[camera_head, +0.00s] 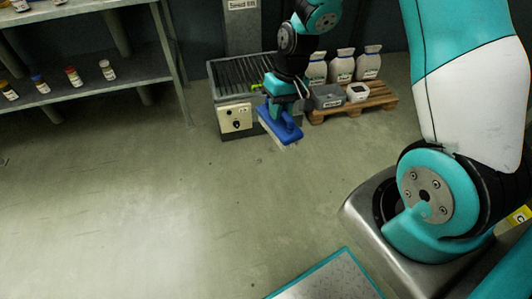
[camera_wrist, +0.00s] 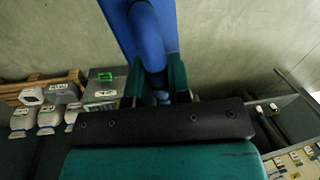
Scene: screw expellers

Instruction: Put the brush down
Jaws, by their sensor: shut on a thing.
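The brush is blue, with a long head (camera_head: 280,127) and a handle. In the head view it is in front of the roller table's right end, low over the floor; I cannot tell whether it touches anything. My gripper (camera_head: 284,100) is above the brush head and shut on the handle. In the wrist view, the brush (camera_wrist: 149,38) runs up from between the two teal fingers of my gripper (camera_wrist: 157,88). The wrist's dark bracket hides the lower part of the handle.
A roller table (camera_head: 238,75) with a control box (camera_head: 236,118) stands behind the brush. A wooden pallet (camera_head: 352,107) to the right bears white sacks (camera_head: 342,66), a grey box (camera_head: 327,97) and a white device (camera_head: 358,92). Shelves (camera_head: 85,75) hold small bottles at left. The floor (camera_head: 170,210) in front is clear.

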